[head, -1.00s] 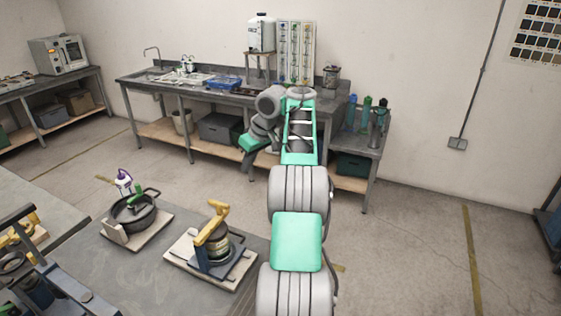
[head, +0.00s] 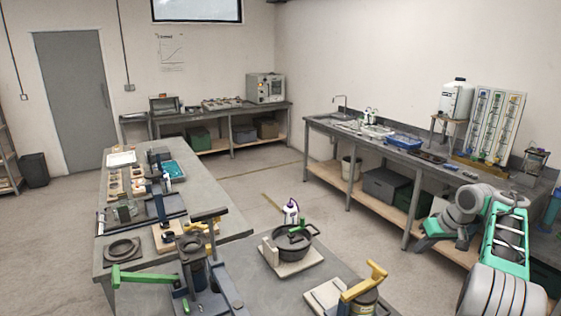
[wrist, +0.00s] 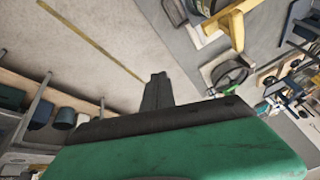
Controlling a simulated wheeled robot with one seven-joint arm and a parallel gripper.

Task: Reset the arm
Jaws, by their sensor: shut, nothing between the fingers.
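My arm (head: 507,245) rises at the right edge of the head view, grey with green covers. It bends at the top and its wrist hangs down to the left. My gripper (wrist: 157,92) shows in the wrist view as dark fingers close together, shut and empty. In the head view the wrist end (head: 437,228) is in front of the back bench, and the fingertips are too small to make out. Nothing touches the gripper in the wrist view, with floor behind it.
A bench with yellow-handled lever device (head: 365,282) and black pot (head: 292,241) stands in front. A long worktable (head: 225,212) with several fixtures is to the left. The back bench (head: 390,150) carries a sink, blue tray and white tank (head: 455,100). Open floor (head: 255,180) lies between.

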